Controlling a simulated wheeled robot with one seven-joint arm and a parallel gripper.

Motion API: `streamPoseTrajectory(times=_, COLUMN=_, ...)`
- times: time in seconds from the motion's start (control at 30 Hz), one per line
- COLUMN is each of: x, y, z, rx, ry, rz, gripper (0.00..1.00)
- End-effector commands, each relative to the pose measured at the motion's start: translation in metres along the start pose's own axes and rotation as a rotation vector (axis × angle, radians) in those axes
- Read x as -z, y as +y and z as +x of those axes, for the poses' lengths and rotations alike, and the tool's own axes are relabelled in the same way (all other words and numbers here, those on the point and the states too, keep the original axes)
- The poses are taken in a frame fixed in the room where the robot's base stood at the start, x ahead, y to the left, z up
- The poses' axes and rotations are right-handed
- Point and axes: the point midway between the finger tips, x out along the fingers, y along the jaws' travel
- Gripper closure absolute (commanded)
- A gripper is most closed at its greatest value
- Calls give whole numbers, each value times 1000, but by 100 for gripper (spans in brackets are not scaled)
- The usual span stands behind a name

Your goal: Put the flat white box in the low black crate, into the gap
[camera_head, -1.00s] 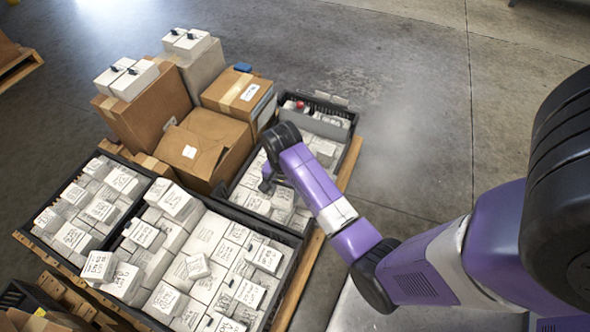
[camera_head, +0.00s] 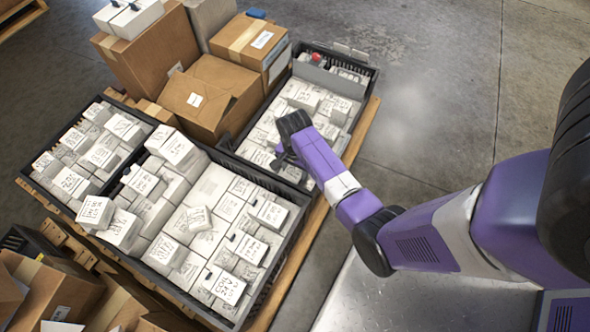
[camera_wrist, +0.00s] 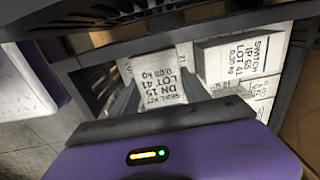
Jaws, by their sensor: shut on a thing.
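My gripper (camera_head: 284,160) is low over the near part of the right-hand black crate (camera_head: 362,112). In the wrist view my gripper (camera_wrist: 160,92) is shut on a white box (camera_wrist: 158,82) with a printed seal kit label, held between two grey fingers. The crate's slatted dark wall (camera_wrist: 100,90) is close beside the fingers there. In the head view the held box is mostly hidden by the wrist. I cannot tell whether it touches the crate's contents, and the gap itself is not clearly seen.
A white box labelled SWITCH (camera_wrist: 240,60) stands right beside the held one. The crate holds many white boxes and a red round item (camera_head: 316,57). Brown cartons (camera_head: 209,95) rise to its left. A larger full crate (camera_head: 270,294) is nearer. Floor at right is clear.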

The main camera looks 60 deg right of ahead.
Motion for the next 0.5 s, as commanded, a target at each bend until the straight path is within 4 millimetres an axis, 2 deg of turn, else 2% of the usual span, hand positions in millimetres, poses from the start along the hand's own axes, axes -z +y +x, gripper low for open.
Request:
streamPoseTrajectory(times=0.13, x=0, y=0, z=11, rx=0, ry=0, rz=0, gripper=88)
streamPoseTrajectory(times=0.33, x=0, y=0, z=41, rx=0, ry=0, rz=0, gripper=88)
streamPoseTrajectory(times=0.5, x=0, y=0, z=44, rx=0, ry=0, rz=-1, gripper=88)
